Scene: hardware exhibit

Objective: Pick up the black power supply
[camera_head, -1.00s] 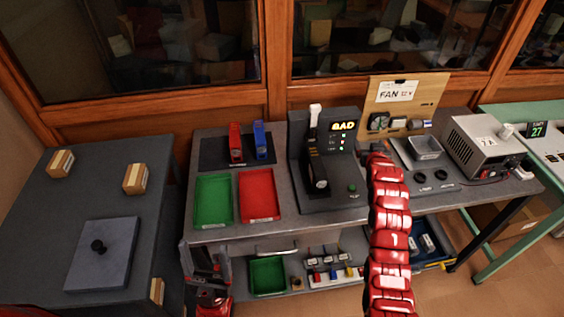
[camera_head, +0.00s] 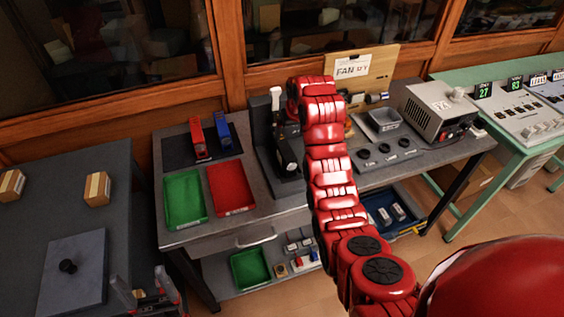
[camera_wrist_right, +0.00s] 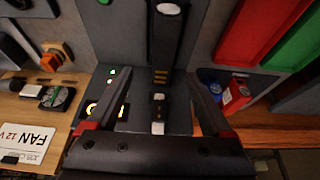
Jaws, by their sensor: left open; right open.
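A black upright device (camera_head: 287,152) stands on the dark tester station (camera_head: 262,130), partly hidden by my right arm. In the right wrist view a long black piece (camera_wrist_right: 166,45) of this station runs down between the fingers. I cannot tell whether it is the black power supply. My right gripper (camera_wrist_right: 150,82) is open around or above this piece; contact cannot be told. In the head view the right gripper is hidden at the end of the red arm, over the tester. My left gripper (camera_head: 150,297) is open and empty, low at the front left of the bench.
A green tray (camera_head: 184,198) and a red tray (camera_head: 231,187) lie left of the tester, with red (camera_head: 198,138) and blue (camera_head: 223,130) items behind. A wooden FAN board (camera_head: 375,62) and a grey boxed instrument (camera_head: 437,107) stand right. The left table (camera_head: 115,175) has free room.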

